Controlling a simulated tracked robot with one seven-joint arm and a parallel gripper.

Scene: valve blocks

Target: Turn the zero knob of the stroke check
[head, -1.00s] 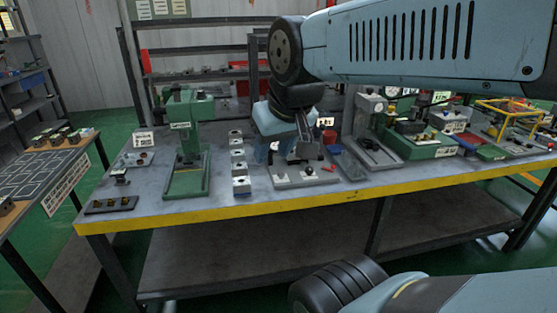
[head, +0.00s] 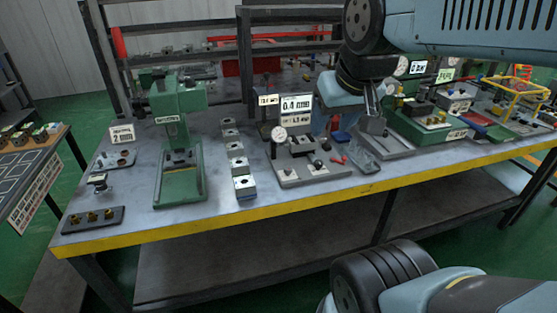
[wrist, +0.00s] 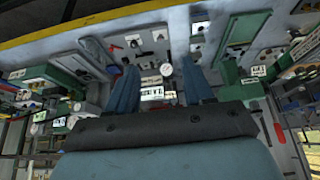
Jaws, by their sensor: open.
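The stroke check stand (head: 310,172) is a grey plate on the bench with a round white dial (head: 278,133) and a white readout (head: 296,104) showing 0.4 mm above it. Small dark knobs (head: 318,164) sit on the plate; I cannot tell which is the zero knob. The wrist view shows the dial (wrist: 167,69) and the readout (wrist: 152,93) between and beyond the fingers. My gripper (wrist: 160,76) is open, with two blue fingers apart and nothing between them.
A green press (head: 178,150) and a row of grey blocks (head: 238,160) stand left of the dial stand. A green fixture (head: 425,125) is farther right. The yellow bench edge (head: 290,209) runs in front.

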